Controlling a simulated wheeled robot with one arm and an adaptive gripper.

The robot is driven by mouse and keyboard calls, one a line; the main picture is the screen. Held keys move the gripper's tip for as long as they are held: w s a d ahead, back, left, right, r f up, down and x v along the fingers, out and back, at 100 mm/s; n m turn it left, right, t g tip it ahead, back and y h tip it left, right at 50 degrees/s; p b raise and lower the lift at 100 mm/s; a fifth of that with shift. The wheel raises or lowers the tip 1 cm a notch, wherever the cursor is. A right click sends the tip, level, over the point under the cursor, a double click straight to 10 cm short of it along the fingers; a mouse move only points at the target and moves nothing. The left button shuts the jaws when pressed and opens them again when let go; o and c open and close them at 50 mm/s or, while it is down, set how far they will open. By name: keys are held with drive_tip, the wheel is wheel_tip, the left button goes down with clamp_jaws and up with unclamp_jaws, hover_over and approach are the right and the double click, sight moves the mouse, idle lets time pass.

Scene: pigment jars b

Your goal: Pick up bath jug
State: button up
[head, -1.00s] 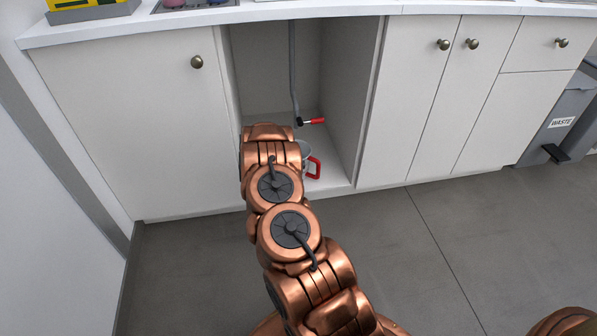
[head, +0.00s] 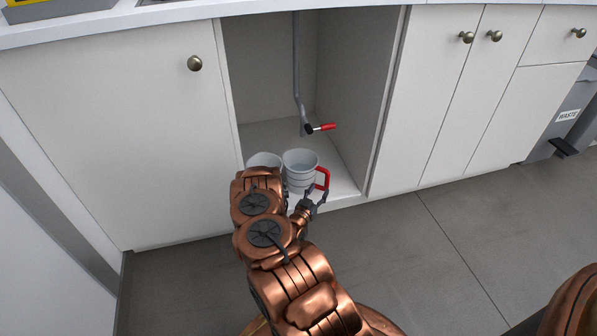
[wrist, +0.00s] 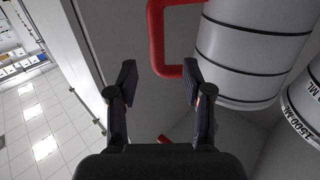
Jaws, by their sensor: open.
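A pale jug (head: 300,168) with dark bands and a red handle (head: 323,179) stands on the floor of the open cabinet. A second pale vessel (head: 264,160) stands to its left, partly hidden by my arm. No label says which is the bath jug. In the wrist view the banded jug (wrist: 255,45) is at the upper right, its red handle (wrist: 157,40) just beyond my fingertips. The second vessel (wrist: 305,105), marked 1,500 ML, is at the right edge. My gripper (wrist: 160,82) is open and empty; in the head view it (head: 313,203) is beside the handle.
A grey pipe (head: 297,70) with a red lever (head: 326,127) hangs above and behind the jugs. The cabinet's right wall (head: 362,90) is close to the handle side. Closed doors flank the opening. The floor (head: 400,270) in front is clear.

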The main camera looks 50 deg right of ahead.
sight(326, 182)
drive_tip(key=x, duration=0.2)
drive_tip(key=b+x, duration=0.1)
drive_tip(key=shift+s+d+f, duration=0.1)
drive_tip(key=shift+s+d, duration=0.1)
drive_tip(key=shift+s, duration=0.05)
drive_tip(key=b+x, duration=0.1)
drive_tip(key=x, duration=0.2)
drive_tip(key=shift+w+d+f+b, duration=0.1)
drive_tip(key=shift+f+b, duration=0.05)
drive_tip(key=shift+b, duration=0.15)
drive_tip(key=shift+w+d, duration=0.15)
drive_tip(key=shift+d, duration=0.45)
clamp_jaws()
